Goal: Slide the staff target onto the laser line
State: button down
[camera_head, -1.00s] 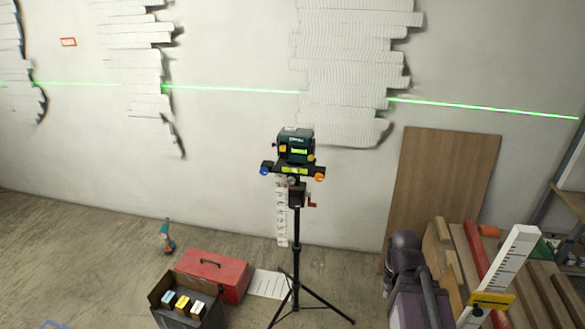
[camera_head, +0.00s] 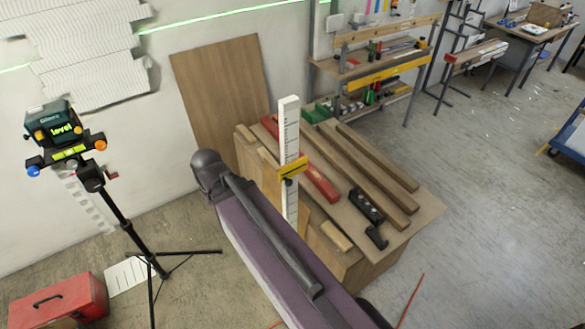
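A white graduated staff (camera_head: 289,125) stands upright by the workbench, its lower end hidden behind my purple arm. A yellow target (camera_head: 292,168) sits around the staff, well below its top. The green laser line (camera_head: 235,16) runs across the wall at the top of the view, higher in the picture than the target. I see no green light on the staff. The dark green laser level (camera_head: 52,122) sits on a black tripod at the left, its small screen lit. My arm crosses in front of the bench, but my gripper does not show.
The bench (camera_head: 425,212) holds wooden beams, a red bar (camera_head: 320,182) and a black object (camera_head: 367,206). A plywood sheet (camera_head: 222,95) leans on the wall. A red toolbox (camera_head: 60,302) is on the floor at lower left. Open floor lies right of the bench.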

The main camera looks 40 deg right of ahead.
aim_at(291, 169)
jog(key=u, duration=0.85)
jog(key=k, duration=1.05)
jog(key=z, duration=0.9)
